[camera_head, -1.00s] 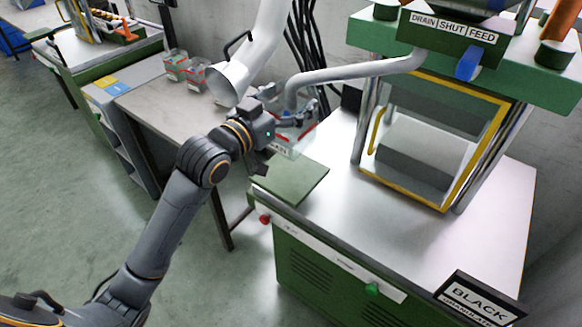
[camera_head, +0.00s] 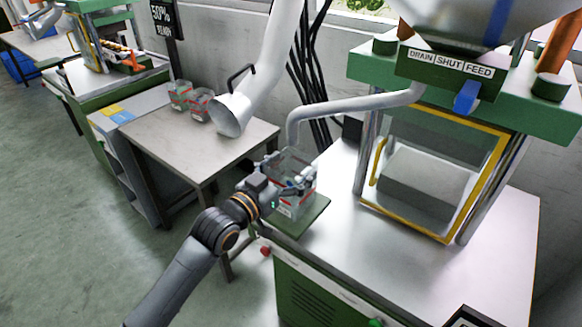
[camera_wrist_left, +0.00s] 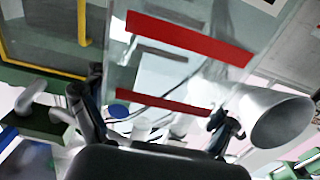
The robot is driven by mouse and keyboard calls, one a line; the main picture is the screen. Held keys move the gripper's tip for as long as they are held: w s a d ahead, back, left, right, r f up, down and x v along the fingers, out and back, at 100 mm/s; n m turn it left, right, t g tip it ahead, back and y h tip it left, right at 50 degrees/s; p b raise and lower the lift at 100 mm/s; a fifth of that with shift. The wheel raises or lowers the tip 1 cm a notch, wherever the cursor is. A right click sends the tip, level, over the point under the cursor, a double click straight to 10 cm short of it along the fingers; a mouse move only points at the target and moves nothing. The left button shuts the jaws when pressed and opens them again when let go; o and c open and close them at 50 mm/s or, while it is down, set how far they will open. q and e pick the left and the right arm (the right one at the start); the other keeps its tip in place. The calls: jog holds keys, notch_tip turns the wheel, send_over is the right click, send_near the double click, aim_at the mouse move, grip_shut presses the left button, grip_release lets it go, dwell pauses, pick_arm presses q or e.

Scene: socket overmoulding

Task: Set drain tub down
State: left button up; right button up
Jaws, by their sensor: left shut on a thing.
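The drain tub (camera_head: 303,205) is a clear box with red bands and a white label. It is upright, directly over the green shelf (camera_head: 312,219) and below the open end of the bent grey drain pipe (camera_head: 293,128). I cannot tell whether its base touches the shelf. My left gripper (camera_head: 291,187) is shut on the tub's near side. In the left wrist view the clear wall with its red bands (camera_wrist_left: 185,38) fills the upper middle, between the fingers of my left gripper (camera_wrist_left: 155,125). My right gripper is in neither view.
The press (camera_head: 440,130) with its yellow-framed guard and DRAIN SHUT FEED panel stands right of the shelf. A wide grey duct (camera_head: 232,115) hangs over a table (camera_head: 185,140) holding two similar tubs (camera_head: 181,96). A red button (camera_head: 266,251) sits below the shelf.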

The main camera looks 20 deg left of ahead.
pick_arm(q)
jog(key=o, duration=1.3)
jog(key=shift+f, duration=0.1)
jog(key=shift+o, duration=0.2)
jog(key=b+v, duration=0.1)
jog(key=v, duration=1.1)
jog(key=shift+b, duration=0.3)
